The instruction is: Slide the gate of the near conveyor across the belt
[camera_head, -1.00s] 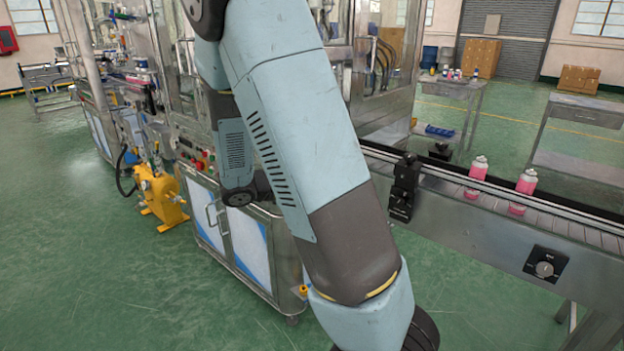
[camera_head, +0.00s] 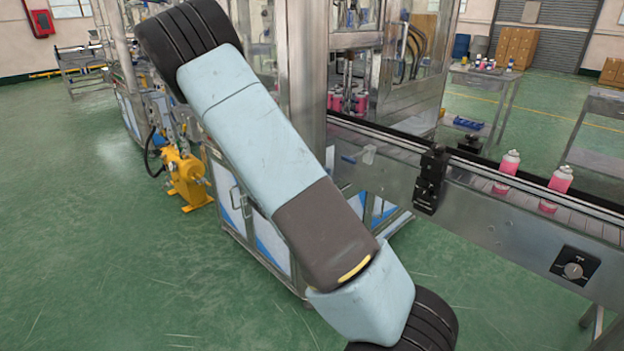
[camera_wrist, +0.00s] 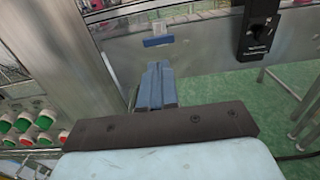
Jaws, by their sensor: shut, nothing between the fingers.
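The near conveyor (camera_head: 490,225) runs along the right side of the head view, with a metal side wall. A small pale, see-through bracket (camera_head: 368,154) with a blue bar (camera_head: 349,158) sits at its left part; I take this to be the gate. In the wrist view the blue bar (camera_wrist: 158,41) lies on the conveyor's side, with the clear piece (camera_wrist: 158,28) just above it. My gripper (camera_wrist: 155,72) is shut and empty, pointing toward the bar, with a visible gap below it.
A black unit (camera_head: 431,180) is mounted on the conveyor right of the bracket, and a knob panel (camera_head: 574,267) is farther right. Pink cans (camera_head: 507,172) stand on the belt. A metal machine post (camera_wrist: 55,60) rises left of my gripper. Red and green caps (camera_wrist: 25,122) are at lower left.

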